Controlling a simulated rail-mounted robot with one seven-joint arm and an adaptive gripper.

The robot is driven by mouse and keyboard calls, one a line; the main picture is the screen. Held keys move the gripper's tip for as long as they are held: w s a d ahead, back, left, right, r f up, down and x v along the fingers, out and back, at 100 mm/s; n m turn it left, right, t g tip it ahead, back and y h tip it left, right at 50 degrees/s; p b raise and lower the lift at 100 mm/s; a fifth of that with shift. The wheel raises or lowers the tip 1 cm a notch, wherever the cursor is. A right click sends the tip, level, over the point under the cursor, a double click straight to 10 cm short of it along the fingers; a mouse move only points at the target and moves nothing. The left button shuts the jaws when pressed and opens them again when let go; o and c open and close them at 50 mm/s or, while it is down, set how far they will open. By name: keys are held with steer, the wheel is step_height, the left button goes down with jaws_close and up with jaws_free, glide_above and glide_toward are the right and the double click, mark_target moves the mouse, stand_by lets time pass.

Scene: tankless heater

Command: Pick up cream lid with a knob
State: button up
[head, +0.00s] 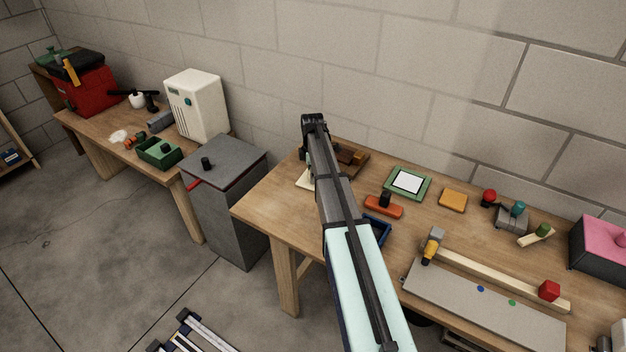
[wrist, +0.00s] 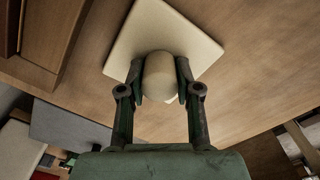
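The cream lid (wrist: 190,32) is a flat square plate with a rounded cream knob (wrist: 159,77). It shows turned like a diamond over the wooden tabletop in the wrist view. In the head view a pale part of the lid (head: 303,181) shows near the workbench's left end; my arm hides the rest. My gripper (wrist: 160,82) has one finger on each side of the knob, and both pads appear to touch it. I cannot tell whether the lid rests on the wood or is slightly raised. In the head view my arm covers the fingers.
A brown wooden tray (head: 353,160) lies close behind the lid. A green-framed panel (head: 408,182), an orange block with a black knob (head: 384,207) and a blue tray (head: 378,230) lie to the right. A grey bin (head: 228,210) stands left of the workbench (head: 262,213).

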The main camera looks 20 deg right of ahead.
jaws_close()
steer(key=shift+r, duration=0.15)
step_height(320, 180, up, 20)
steer(key=b, duration=0.4)
steer(key=shift+b, duration=0.35)
steer(key=shift+p, duration=0.45)
